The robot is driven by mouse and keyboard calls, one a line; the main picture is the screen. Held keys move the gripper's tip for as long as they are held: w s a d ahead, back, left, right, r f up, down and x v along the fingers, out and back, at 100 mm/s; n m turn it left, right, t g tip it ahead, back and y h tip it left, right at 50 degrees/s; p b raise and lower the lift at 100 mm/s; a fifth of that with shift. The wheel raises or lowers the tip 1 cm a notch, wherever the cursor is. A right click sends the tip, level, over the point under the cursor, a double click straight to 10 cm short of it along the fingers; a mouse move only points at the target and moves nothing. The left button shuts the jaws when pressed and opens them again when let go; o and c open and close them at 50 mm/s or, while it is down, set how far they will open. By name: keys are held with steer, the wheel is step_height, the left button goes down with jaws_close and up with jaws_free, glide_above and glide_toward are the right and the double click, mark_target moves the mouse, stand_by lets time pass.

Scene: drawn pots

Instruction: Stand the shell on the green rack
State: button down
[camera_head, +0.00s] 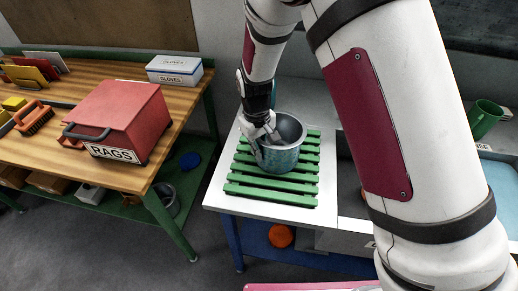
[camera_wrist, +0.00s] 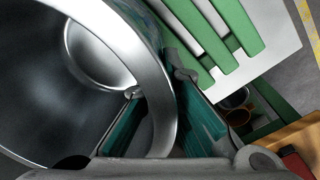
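The shell (camera_head: 279,158), a grey metal pot-like vessel with an open top, stands roughly upright on the green slatted rack (camera_head: 243,189). In the wrist view the shell (camera_wrist: 40,75) fills the left side, its mouth toward the camera. My gripper (camera_head: 265,135) is at the shell's left rim. In the wrist view the teal finger pads of my gripper (camera_wrist: 160,88) straddle the wall, one inside and one outside. A gap shows between the inside pad and the wall, so the fingers look partly open. The underside of the shell is hidden.
The rack lies on a white bench (camera_head: 219,195), with a sink (camera_head: 349,190) to its right. A green mug (camera_head: 484,120) stands at the far right. A wooden table at left carries a red RAGS box (camera_head: 117,118) and a gloves box (camera_head: 174,70).

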steer(key=shift+f, duration=0.1)
steer(key=c, duration=1.8)
jaws_free()
